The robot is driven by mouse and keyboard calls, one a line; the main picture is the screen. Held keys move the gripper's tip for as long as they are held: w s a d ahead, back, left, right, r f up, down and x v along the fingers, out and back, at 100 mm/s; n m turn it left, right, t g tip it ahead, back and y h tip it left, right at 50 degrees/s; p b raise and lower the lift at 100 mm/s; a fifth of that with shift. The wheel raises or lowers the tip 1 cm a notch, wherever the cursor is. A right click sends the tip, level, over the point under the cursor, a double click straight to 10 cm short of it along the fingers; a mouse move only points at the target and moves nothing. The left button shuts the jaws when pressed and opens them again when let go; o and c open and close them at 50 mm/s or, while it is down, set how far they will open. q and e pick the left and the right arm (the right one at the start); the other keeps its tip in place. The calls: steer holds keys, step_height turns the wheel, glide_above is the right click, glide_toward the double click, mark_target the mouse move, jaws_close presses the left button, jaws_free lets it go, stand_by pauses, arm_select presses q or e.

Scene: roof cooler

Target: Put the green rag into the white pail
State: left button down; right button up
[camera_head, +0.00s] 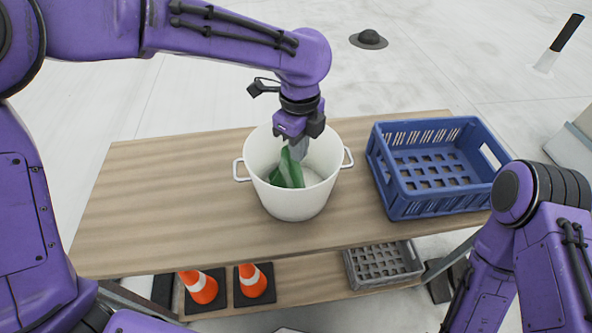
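The white pail (292,205), a round pot with two side handles, stands upright on the wooden table top. The green rag (289,172) is inside the pail, its lower part near the bottom and its upper end rising to a point at the fingers. My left gripper (297,150) points down into the pail's mouth. Its fingers are at the rag's upper end and seem shut on it, though the fingertips are partly hidden by the rag. My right arm is at the right edge; its gripper is out of view.
A blue crate (407,205) stands right of the pail on the table (160,205). The table left of the pail is clear. Below, a lower shelf holds two orange traffic cones (203,288) and a grey crate (384,281). A roof vent (369,40) is beyond.

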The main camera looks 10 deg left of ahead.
arm_select(q)
steer(key=shift+w+a+f+p, duration=0.2)
steer(key=shift+w+a+f, duration=0.25)
steer(key=shift+w+f, duration=0.25)
steer(key=shift+w+a+f+p, duration=0.2)
steer(key=shift+w+a+f, duration=0.25)
steer(key=shift+w+f, duration=0.25)
steer(key=shift+r, duration=0.1)
jaws_free()
step_height(320, 180, up, 6)
steer(key=p, duration=0.6)
steer(key=shift+f+p, duration=0.25)
steer(key=shift+p, duration=0.05)
